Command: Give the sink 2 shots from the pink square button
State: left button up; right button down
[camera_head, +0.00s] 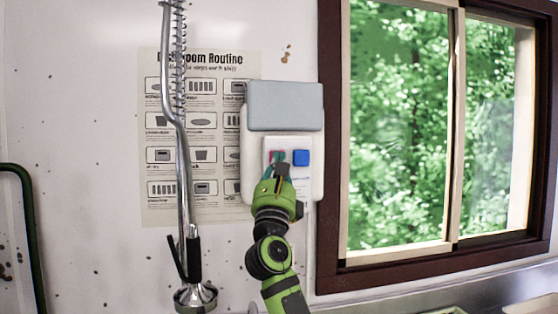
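A white dispenser box (312,180) with a grey top (285,106) hangs on the wall left of the window. My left gripper is not in view. A steel edge (400,299) shows at the bottom right; the sink's basin cannot be made out.
A metal spray hose with a spray head (195,296) hangs left of my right arm. A poster (158,215) is behind it. A dark-framed window (333,150) is on the right. A green tube (28,215) stands at the left edge.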

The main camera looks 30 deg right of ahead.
dwell(0.5)
jog(key=shift+s+a+f+p, duration=0.1)
jog(key=shift+s+a+p, duration=0.1)
jog(key=shift+s+p, duration=0.7)
